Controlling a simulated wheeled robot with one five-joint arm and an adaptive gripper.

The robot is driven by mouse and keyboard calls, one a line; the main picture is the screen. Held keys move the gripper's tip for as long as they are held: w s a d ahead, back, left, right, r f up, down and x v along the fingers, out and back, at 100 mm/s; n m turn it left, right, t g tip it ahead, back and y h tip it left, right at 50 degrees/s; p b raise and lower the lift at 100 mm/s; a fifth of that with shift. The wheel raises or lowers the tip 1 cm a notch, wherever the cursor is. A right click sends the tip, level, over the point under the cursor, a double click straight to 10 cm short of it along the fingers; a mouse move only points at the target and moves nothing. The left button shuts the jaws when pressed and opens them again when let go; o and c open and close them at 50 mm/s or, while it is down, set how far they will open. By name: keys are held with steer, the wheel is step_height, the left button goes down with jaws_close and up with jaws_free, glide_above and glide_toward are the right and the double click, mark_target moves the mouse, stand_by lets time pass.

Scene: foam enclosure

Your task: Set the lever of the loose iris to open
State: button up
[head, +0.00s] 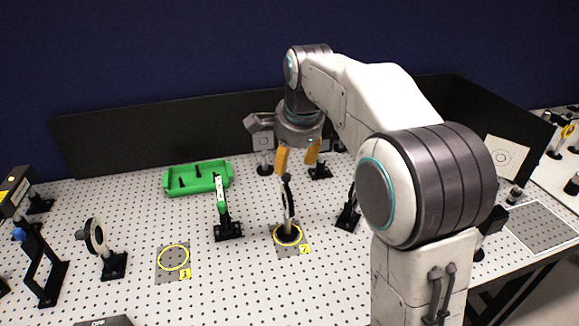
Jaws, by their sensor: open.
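My gripper (297,157) points down with its two orange fingertips apart and nothing seen between them. Just below it, a dark round mount that looks like the iris (288,203) stands upright on a post, seen almost edge-on. Its base sits in the yellow ring (287,235) on the pad labelled 2. A small dark tip, possibly its lever, rises at its top, close under the left fingertip. I cannot tell whether they touch, or how the lever is set.
A yellow ring (173,257) on pad 1 is empty. A round mount (97,240) stands farther left. Other mounts stand behind and right of the iris. Black panels (150,138) close the back.

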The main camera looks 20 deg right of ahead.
steer(key=shift+v, duration=1.25)
